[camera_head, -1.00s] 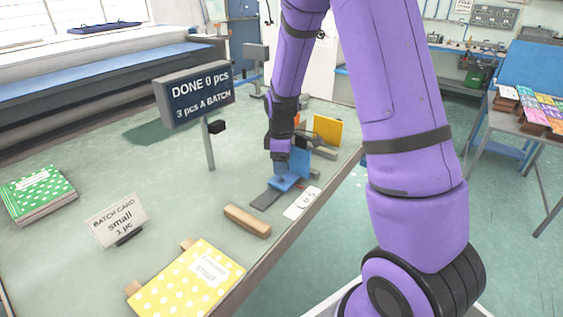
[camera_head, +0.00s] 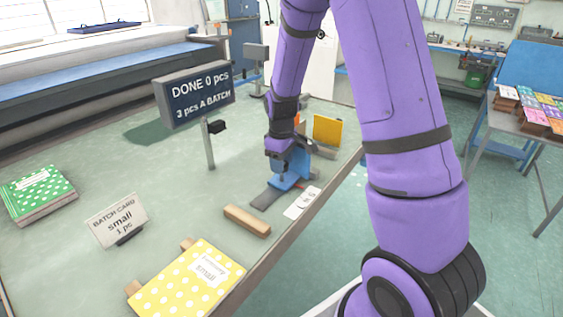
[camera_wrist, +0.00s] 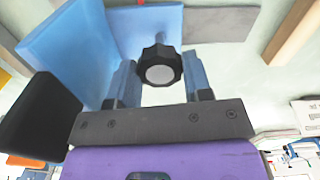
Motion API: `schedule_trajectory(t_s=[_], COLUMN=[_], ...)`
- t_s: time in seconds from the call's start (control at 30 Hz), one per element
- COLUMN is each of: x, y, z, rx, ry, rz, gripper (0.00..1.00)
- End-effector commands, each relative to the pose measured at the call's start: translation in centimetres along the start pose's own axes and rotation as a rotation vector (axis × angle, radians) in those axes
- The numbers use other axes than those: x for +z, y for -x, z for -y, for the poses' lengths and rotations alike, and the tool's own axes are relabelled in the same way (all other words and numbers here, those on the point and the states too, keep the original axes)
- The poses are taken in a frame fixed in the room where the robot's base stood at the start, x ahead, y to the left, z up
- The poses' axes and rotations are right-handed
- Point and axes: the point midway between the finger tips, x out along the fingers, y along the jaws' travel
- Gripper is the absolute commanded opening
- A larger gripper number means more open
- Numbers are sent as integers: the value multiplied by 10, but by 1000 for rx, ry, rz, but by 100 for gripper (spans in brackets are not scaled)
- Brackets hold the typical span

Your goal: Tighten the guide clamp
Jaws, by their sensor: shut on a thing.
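The blue guide clamp (camera_head: 297,172) stands on the table near its right edge, with a flat blue base and an upright plate. In the wrist view its blue plates (camera_wrist: 100,45) fill the upper left. Its black lobed knob (camera_wrist: 160,66) with a pale round face sits on a screw between my two fingers. My gripper (camera_head: 281,164) is at the guide clamp, and in the wrist view my gripper (camera_wrist: 158,80) is shut on the knob. The threads and the clamp's contact with the table are hidden.
A dark strip (camera_head: 264,199) and a white card (camera_head: 302,203) lie beside the clamp. A wooden bar (camera_head: 247,221), a yellow dotted booklet (camera_head: 187,283), a batch card (camera_head: 117,220) and a sign (camera_head: 196,97) stand nearer or left. A yellow block (camera_head: 327,130) is behind.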

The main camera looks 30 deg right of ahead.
Motion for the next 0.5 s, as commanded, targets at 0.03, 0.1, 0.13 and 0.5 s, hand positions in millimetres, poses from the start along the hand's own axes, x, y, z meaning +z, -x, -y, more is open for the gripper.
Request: schedule_trajectory(t_s=[0.03, 0.1, 0.13, 0.5], x=[0, 0, 0, -1], y=[0, 0, 0, 0], z=[0, 0, 0, 0], rx=[1, 1, 1, 1], ry=[-44, -111, -140, -492], rz=[-1, -1, -1, -1], gripper=[22, 22, 22, 22])
